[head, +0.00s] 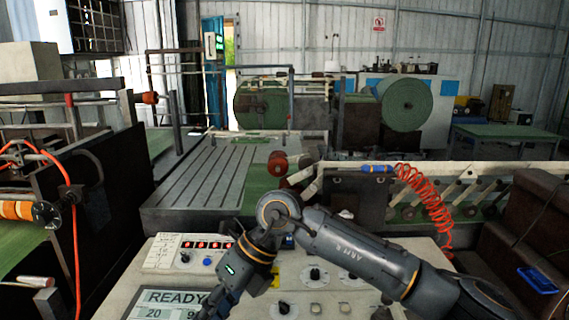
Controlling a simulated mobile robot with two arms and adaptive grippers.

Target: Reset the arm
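My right arm comes in from the lower right, bends at a round joint over the control panel (160,285), and runs down to the left past the bottom edge. Its lower link has a small green light. The fingers of my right gripper do not show. My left arm and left gripper are not in view. The panel has a display (168,303) reading READY, a row of red indicators, a blue button (207,261) and several black knobs. My arm hides part of the panel.
A grey slatted bed (205,180) lies beyond the panel. A coiled orange hose (428,195) hangs at the right, near a brown machine side with a blue handle (537,280). Machinery with an orange-tipped roller (25,210) stands at the left. A large green roll (405,103) is farther back.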

